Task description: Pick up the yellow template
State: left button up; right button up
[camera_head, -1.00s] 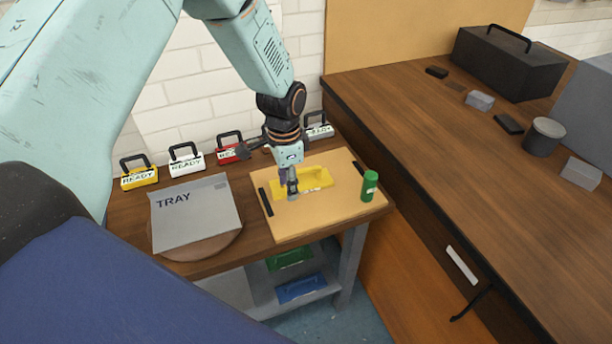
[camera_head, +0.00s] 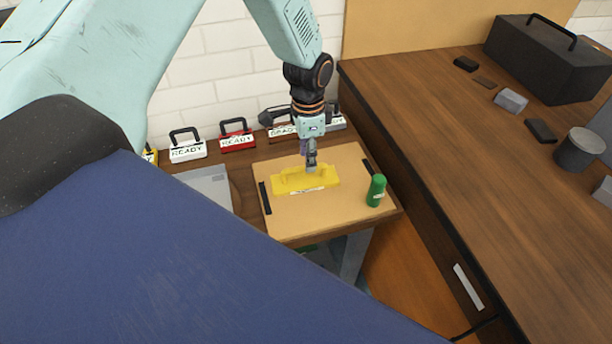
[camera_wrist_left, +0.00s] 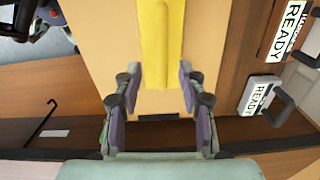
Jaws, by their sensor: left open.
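The yellow template (camera_head: 290,183) lies flat on the tan board (camera_head: 285,222), with a raised handle-like ridge and a white label on its front side. My left gripper (camera_head: 311,166) points down over the template's right half, close to the ridge. In the left wrist view, the open fingers (camera_wrist_left: 159,76) stand on either side of one end of the yellow template (camera_wrist_left: 161,45). Nothing is held between them. Whether the fingers are level with the template or above it I cannot tell.
A green bottle (camera_head: 376,190) stands at the board's right edge, with black strips nearby. Several READY-labelled blocks with handles, including a red one (camera_head: 237,139), line the wall. The grey tray (camera_head: 210,184) is partly hidden at left. A dark counter (camera_head: 455,150) stands at right.

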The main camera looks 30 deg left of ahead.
aim_at(304, 167)
pick_arm(q)
jog(key=f, duration=0.4)
jog(key=shift+s+a, duration=0.15)
jog(key=shift+a, duration=0.25)
jog(key=shift+s+f, duration=0.1)
jog(key=shift+f, duration=0.45)
jog(key=shift+d, duration=0.1)
jog(key=shift+c, duration=0.3)
jog(key=c, duration=0.4)
grip_shut()
jog(key=shift+w, duration=0.2)
